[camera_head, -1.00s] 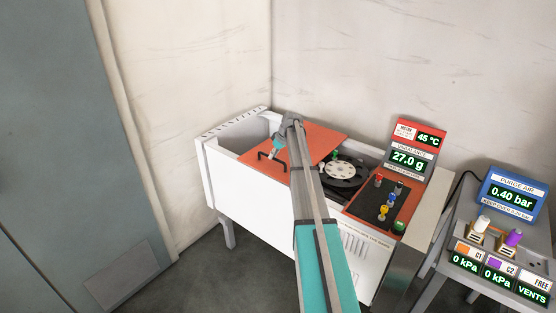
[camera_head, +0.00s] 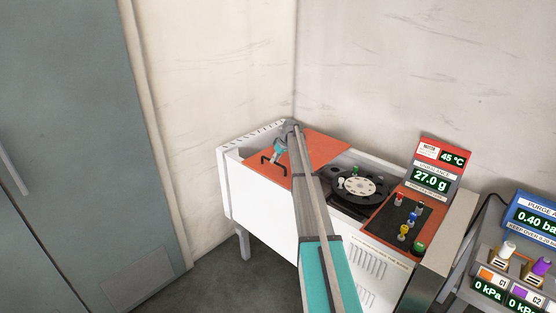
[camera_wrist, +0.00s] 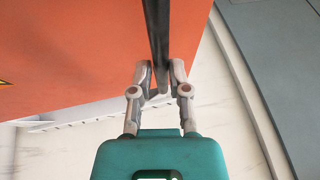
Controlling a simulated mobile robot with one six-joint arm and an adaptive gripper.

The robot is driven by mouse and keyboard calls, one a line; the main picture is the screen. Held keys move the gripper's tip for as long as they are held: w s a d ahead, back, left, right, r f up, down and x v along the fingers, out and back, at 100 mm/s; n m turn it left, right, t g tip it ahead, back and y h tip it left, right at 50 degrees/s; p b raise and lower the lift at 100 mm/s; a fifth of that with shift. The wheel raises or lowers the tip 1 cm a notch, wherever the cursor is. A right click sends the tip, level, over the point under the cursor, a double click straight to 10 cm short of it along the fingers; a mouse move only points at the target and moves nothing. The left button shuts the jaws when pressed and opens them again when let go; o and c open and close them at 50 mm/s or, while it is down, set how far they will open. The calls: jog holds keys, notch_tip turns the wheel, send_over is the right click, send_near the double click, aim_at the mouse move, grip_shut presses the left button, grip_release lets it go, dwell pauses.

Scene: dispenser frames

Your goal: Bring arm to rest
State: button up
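The orange lid (camera_head: 318,146) lies flat on the left part of the white cabinet, with a black bar handle (camera_head: 272,160) at its front left. My gripper (camera_head: 279,149) is over the lid beside this handle. In the wrist view the two grey fingers (camera_wrist: 161,75) stand on either side of a dark bar (camera_wrist: 157,30), with the lid (camera_wrist: 70,60) behind. A small gap separates the fingertips; whether they press on the bar I cannot tell. My arm crosses the head view in front of the cabinet.
The white cabinet (camera_head: 262,213) has an open well with a dark rotor (camera_head: 355,187), coloured knobs (camera_head: 404,230) and a 27.0 g display (camera_head: 431,179). A purge air box (camera_head: 535,219) stands at right. Walls enclose the back; a grey door (camera_head: 70,130) is at left.

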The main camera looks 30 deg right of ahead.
jog(key=o, duration=0.4)
jog(key=shift+d, duration=0.1)
jog(key=shift+c, duration=0.2)
jog(key=shift+s+r, duration=0.1)
